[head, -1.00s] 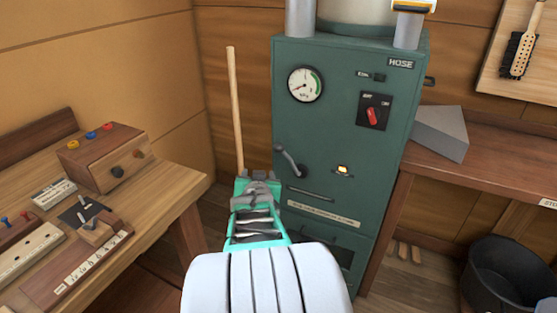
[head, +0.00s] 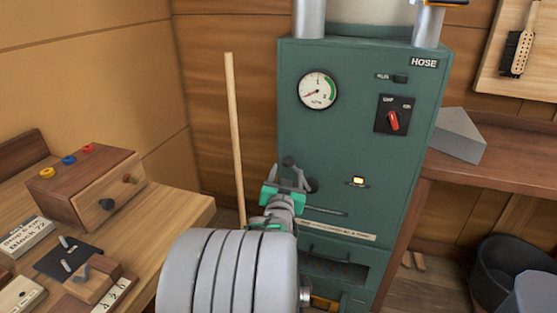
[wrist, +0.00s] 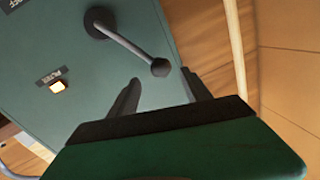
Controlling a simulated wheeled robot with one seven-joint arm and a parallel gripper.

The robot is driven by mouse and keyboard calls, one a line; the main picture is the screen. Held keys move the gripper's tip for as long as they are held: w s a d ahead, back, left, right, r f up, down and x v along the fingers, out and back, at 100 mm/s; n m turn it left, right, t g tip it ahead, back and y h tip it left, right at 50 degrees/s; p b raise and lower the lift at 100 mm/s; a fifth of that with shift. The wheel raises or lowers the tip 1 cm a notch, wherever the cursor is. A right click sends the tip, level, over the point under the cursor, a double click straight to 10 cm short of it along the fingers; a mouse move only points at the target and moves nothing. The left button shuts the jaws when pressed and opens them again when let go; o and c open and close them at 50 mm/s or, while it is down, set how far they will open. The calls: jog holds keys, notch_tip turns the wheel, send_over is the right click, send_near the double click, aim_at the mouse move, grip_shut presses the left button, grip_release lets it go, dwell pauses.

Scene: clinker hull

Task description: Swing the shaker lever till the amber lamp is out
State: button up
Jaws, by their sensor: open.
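The shaker lever (head: 288,160) is a grey rod with a dark ball knob on the green cabinet (head: 350,135). From its pivot it points up and left in the head view. The amber lamp (head: 358,181) to its right glows; it also glows in the wrist view (wrist: 58,86). My gripper (head: 287,178) is open, with its fingers at the knob end of the lever. In the wrist view the lever knob (wrist: 160,67) lies just ahead of the gap between the fingertips (wrist: 164,86). Whether they touch is unclear.
A gauge (head: 317,91) and a red switch (head: 393,121) sit higher on the cabinet. A wooden pole (head: 235,135) stands left of it. A workbench (head: 180,205) with boxes is at left, and a dark bucket (head: 495,270) stands at right.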

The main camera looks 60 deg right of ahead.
aim_at(288, 165)
jog(key=x, duration=0.7)
jog(key=shift+w+b, duration=0.15)
jog(key=shift+b, duration=0.15)
grip_shut()
dwell(0.9)
